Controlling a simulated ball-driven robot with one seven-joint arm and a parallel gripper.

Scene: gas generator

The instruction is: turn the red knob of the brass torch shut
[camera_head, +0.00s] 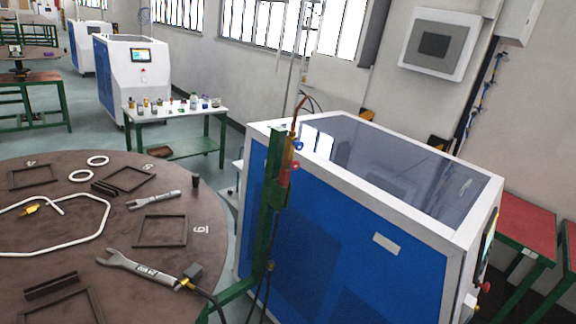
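The brass torch (290,152) hangs upright on a green post (270,200) in the middle of the view, in front of the blue and white machine. Its red knob (295,166) sticks out to the right, a little below a blue knob (299,146). A thin copper-coloured tube (297,112) rises from the torch top. The knob is too small to tell how far it is turned. My gripper is not in view, and nothing touches the torch.
The blue and white machine (350,240) stands close behind the post. A round brown table (100,235) with wrenches, frames and rings fills the lower left. A white table (180,113) with small bottles stands farther back. Red-topped tables (525,230) stand at the right.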

